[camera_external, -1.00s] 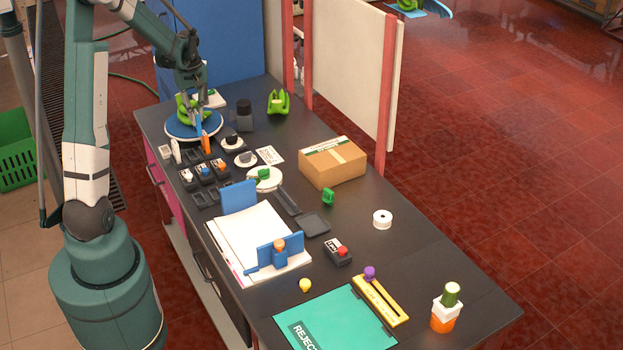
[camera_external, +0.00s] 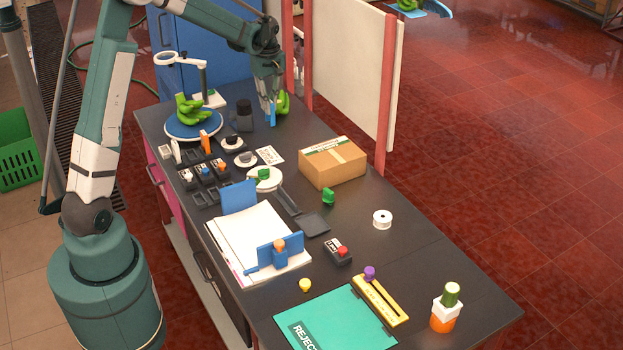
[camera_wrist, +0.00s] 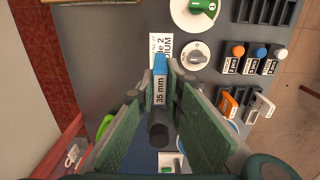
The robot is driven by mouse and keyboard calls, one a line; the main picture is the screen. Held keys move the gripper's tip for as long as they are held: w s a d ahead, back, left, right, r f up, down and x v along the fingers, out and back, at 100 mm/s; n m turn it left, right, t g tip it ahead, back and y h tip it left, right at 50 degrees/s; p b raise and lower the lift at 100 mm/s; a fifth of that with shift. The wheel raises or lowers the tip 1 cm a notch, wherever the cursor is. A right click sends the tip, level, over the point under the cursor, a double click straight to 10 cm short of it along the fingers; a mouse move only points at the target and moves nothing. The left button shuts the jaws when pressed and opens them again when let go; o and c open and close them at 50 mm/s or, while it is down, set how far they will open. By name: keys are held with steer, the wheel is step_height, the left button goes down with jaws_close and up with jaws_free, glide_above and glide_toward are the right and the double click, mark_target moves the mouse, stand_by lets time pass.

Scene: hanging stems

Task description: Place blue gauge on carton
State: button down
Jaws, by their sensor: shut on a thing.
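My gripper (camera_external: 270,107) is shut on the blue gauge (camera_external: 272,116) and holds it above the far part of the bench. In the wrist view, the gauge (camera_wrist: 160,85) lies between the two finger pads, with its blue tip pointing away and a label reading 35 mm. The carton (camera_external: 333,163) is a closed brown box with a tape strip and a white-green label on top. It stands on the bench, nearer the camera and to the right of my gripper. Only its edge (camera_wrist: 90,2) shows at the top of the wrist view.
A green hand-shaped holder (camera_external: 188,108) stands on a blue round base, beside a ring magnifier (camera_external: 180,58). Another green holder (camera_external: 284,103) is partly behind my gripper. A pale panel (camera_external: 352,70) with red posts stands along the bench's right edge.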

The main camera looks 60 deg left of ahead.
steer(key=w+d+r, duration=0.2)
steer(key=w+d, duration=0.5)
steer(key=d, duration=0.2)
steer(key=w+d+r+p, duration=0.1)
steer(key=w+d, duration=0.7)
steer(key=d, duration=0.2)
steer(key=shift+r, duration=0.4)
steer(key=shift+w+f, duration=0.1)
steer(key=shift+f, duration=0.05)
step_height(320, 180, down, 6)
steer(key=shift+f+p, duration=0.4)
steer(key=shift+f, duration=1.5)
steer(key=shift+f, duration=0.2)
steer(key=c, duration=2.5)
jaws_free()
steer(key=shift+o, duration=0.2)
steer(key=shift+r, duration=0.1)
